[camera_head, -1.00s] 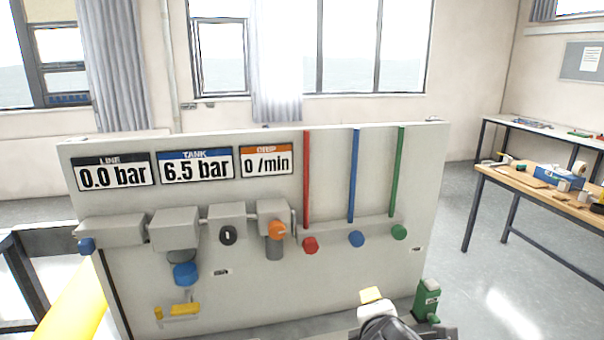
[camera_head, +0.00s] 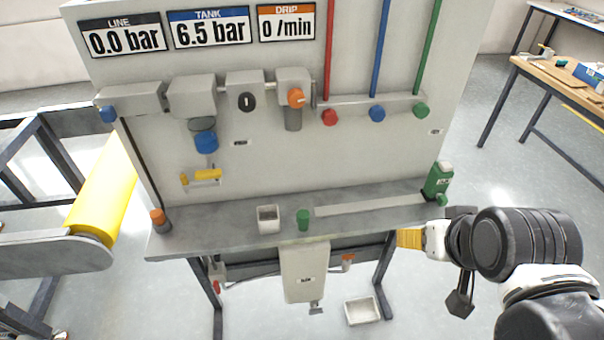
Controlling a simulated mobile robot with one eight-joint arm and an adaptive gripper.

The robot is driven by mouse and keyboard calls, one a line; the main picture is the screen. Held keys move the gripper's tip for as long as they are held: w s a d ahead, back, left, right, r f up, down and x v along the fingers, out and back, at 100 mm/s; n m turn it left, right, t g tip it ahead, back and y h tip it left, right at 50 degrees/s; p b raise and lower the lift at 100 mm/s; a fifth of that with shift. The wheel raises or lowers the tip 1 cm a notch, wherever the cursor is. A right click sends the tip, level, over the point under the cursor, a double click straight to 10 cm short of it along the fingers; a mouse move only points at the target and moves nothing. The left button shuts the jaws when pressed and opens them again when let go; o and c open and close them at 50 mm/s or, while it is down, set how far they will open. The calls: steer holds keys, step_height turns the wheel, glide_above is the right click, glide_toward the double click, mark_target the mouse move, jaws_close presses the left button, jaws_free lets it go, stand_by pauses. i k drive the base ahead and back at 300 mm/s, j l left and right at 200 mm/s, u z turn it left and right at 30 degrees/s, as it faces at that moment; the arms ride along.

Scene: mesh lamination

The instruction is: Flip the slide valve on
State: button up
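The grey panel (camera_head: 300,160) carries a row of grey blocks. A third block (camera_head: 245,88) has a black round dial, and a fourth has an orange knob (camera_head: 296,98). The LINE display (camera_head: 124,36) reads 0.0 bar. My gripper (camera_head: 410,238) is at the lower right, in front of the bench, apart from the blocks. Its fingertips are too small to read.
A grey bench shelf (camera_head: 240,218) holds a grey cup (camera_head: 269,217), a green cup (camera_head: 303,218), an orange-capped bottle (camera_head: 160,220) and a green bottle (camera_head: 438,180). A yellow roller (camera_head: 103,195) stands left. A tray (camera_head: 362,311) lies below. Red, blue and green knobs sit right.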

mark_target(108, 115)
steer(key=u, duration=1.7)
